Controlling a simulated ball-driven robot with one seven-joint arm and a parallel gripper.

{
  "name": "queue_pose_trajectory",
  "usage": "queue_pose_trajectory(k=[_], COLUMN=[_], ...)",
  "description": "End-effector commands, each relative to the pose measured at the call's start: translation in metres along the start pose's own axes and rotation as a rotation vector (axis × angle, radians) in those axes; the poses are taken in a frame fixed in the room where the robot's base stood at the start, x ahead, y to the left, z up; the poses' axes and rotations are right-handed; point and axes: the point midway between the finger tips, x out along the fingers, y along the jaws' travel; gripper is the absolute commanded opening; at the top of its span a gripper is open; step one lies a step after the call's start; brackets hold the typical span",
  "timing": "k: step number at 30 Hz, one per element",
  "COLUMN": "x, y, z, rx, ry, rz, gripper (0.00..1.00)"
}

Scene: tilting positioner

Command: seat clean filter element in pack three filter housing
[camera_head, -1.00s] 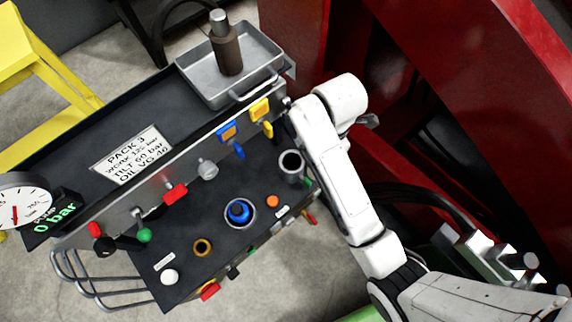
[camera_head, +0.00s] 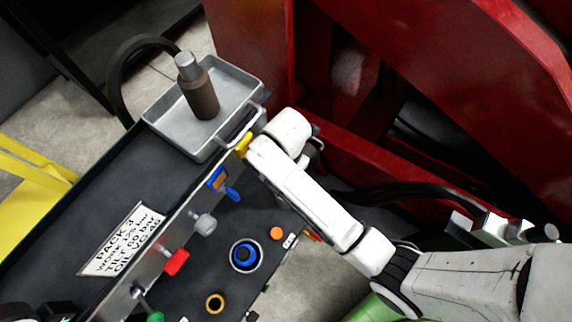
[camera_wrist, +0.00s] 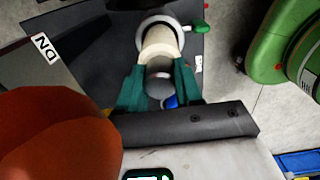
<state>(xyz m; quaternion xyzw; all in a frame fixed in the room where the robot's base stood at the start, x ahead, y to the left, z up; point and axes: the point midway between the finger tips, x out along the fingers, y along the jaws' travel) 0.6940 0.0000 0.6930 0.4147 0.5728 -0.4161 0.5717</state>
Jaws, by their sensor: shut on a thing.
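In the wrist view my gripper (camera_wrist: 160,88) has its green fingers shut on a cream cylindrical filter element (camera_wrist: 160,42). The element's far end overlaps the pale round rim of the filter housing (camera_wrist: 143,28); I cannot tell how deep it sits inside. In the head view my white arm reaches over the right end of the pack panel (camera_head: 185,245) and hides the gripper, the element and the housing. A brown used-looking element (camera_head: 202,95) with a grey top stands in the metal tray (camera_head: 160,118).
On the panel are a blue-centred port (camera_head: 246,254), an orange button (camera_head: 277,233), a brass ring (camera_head: 215,303) and a red handle (camera_head: 176,262). Red machine framework (camera_head: 460,50) stands close on the right. A large orange-red rounded shape (camera_wrist: 60,135) fills the wrist view's lower left.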

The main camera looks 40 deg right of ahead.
Motion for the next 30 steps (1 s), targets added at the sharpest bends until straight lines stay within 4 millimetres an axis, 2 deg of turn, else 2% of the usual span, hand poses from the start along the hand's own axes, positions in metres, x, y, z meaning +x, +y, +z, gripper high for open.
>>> queue_pose_trajectory(k=[1, 3, 11, 18, 30], x=[0.013, 0.025, 0.046, 0.077, 0.082], y=[0.000, 0.000, 0.001, 0.001, 0.001], z=[0.000, 0.000, 0.000, 0.000, 0.000], rx=[-0.001, -0.001, 0.000, 0.001, 0.001], ry=[0.000, 0.000, 0.000, 0.000, -0.001], rz=[-0.002, -0.001, 0.000, 0.001, 0.002], gripper=[0.00, 0.00, 0.00, 0.00, 0.00])
